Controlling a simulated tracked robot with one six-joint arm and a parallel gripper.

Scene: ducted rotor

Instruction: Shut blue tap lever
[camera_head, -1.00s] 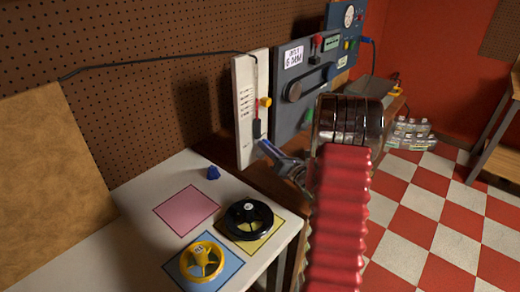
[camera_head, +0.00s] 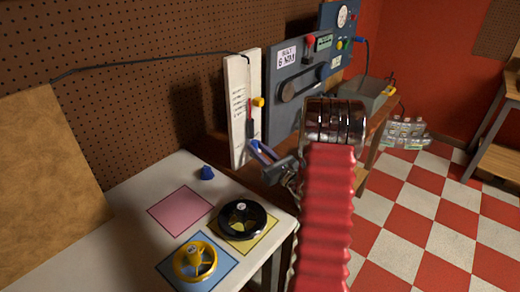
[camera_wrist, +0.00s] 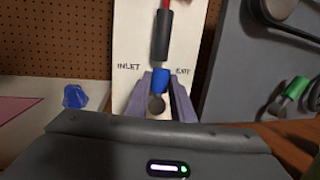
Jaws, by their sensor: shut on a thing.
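The blue tap lever (camera_wrist: 161,78) shows in the wrist view on the lower part of a white board (camera_wrist: 134,35), between the words INLET and EXIT. A round grey metal piece is just below its blue part. My gripper (camera_wrist: 162,92) has its purple-grey fingers on both sides of the blue part and is shut on it. A dark sleeve with a red rod (camera_wrist: 164,32) is directly above the lever.
A dark panel (camera_head: 290,85) with a black handle stands right of the board; a green lever (camera_wrist: 297,88) is low there. The white table (camera_head: 130,225) holds a blue lump (camera_head: 207,172), a black handwheel (camera_head: 242,219) and a yellow handwheel (camera_head: 195,261). Checkered floor lies right.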

